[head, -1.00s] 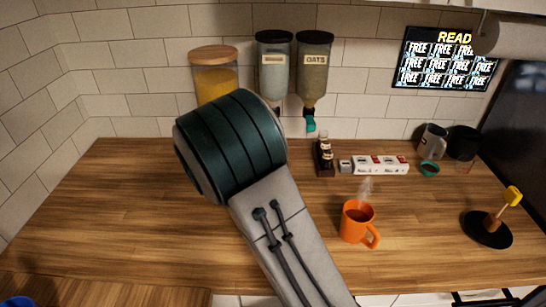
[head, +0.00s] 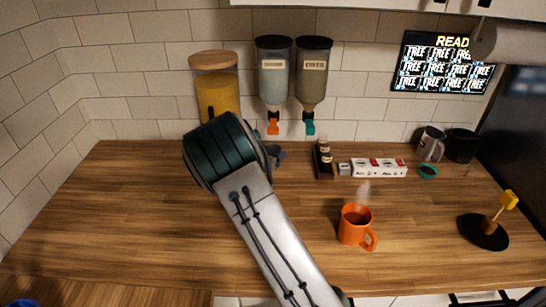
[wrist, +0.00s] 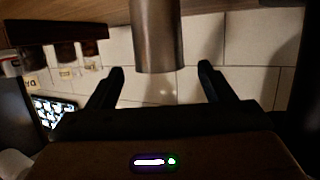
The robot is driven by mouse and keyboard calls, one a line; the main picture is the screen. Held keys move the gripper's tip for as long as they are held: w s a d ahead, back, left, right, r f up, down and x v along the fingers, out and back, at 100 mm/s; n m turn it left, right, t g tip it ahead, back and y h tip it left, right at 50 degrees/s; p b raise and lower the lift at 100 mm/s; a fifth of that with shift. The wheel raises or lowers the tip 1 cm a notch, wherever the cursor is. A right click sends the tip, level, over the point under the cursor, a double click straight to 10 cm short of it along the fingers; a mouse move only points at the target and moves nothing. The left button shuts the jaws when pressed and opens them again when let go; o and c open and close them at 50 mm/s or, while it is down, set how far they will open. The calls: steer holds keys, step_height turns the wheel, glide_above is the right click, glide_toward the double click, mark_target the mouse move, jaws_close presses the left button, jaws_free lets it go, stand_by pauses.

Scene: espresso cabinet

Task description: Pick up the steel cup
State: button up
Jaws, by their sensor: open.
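The steel cup (wrist: 158,38) is a plain brushed-metal cylinder in the wrist view, which is upside down. It stands on the wooden counter in front of the tiled wall. My gripper (wrist: 161,68) is open, with one dark finger on each side of the cup in the picture and a gap at both sides. I cannot tell how deep the cup is between the fingers. In the head view the cup is hidden behind my arm, and only a small dark part of my gripper (head: 278,153) shows.
A steaming orange mug (head: 354,226) stands right of my arm. Two dispensers (head: 274,75) (head: 312,75) hang above, beside a yellow-filled jar (head: 217,92). The left counter (head: 110,205) is clear.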

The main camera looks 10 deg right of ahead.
steer(key=shift+x, duration=1.15)
steer(key=c, duration=1.2)
steer(key=shift+r, duration=0.1)
